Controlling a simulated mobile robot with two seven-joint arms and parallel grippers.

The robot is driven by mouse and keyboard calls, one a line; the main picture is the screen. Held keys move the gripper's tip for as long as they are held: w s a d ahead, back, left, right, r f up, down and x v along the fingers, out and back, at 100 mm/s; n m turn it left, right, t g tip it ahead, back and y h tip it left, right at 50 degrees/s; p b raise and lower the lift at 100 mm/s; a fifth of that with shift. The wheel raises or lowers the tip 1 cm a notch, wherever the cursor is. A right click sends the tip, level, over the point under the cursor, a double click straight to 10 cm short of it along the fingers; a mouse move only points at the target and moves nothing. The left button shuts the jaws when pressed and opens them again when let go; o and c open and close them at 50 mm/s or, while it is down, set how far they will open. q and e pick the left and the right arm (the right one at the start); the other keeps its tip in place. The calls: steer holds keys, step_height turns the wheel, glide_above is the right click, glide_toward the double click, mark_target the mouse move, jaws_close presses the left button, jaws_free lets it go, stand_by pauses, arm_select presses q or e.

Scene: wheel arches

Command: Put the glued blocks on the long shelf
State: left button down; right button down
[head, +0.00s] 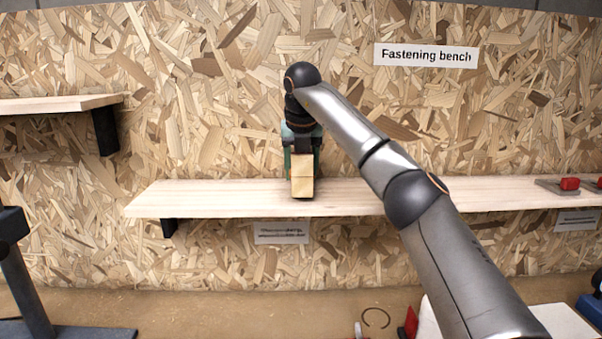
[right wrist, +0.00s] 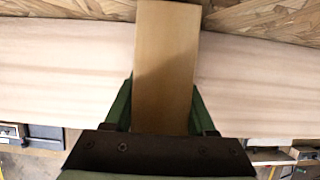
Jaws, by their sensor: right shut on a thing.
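The glued blocks (head: 302,176) are a pale wooden piece held upright at the long shelf (head: 230,198). My right gripper (head: 302,160) is shut on them from above. In the right wrist view the blocks (right wrist: 166,65) lie between the green fingers of my right gripper (right wrist: 162,108), with the long shelf (right wrist: 65,62) behind them. The lower end of the blocks appears at the shelf's top surface near its front edge; I cannot tell whether it touches. My left gripper is not in view.
A shorter shelf (head: 60,104) is at the upper left. Red-handled clamps (head: 570,184) sit on the long shelf's right end. A "Fastening bench" sign (head: 426,55) is on the chipboard wall. The long shelf is clear left of the blocks.

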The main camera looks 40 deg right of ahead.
steer(key=shift+f, duration=0.4)
steer(key=shift+f, duration=0.1)
steer(key=shift+c, duration=1.1)
jaws_free()
steer(key=v, duration=1.2)
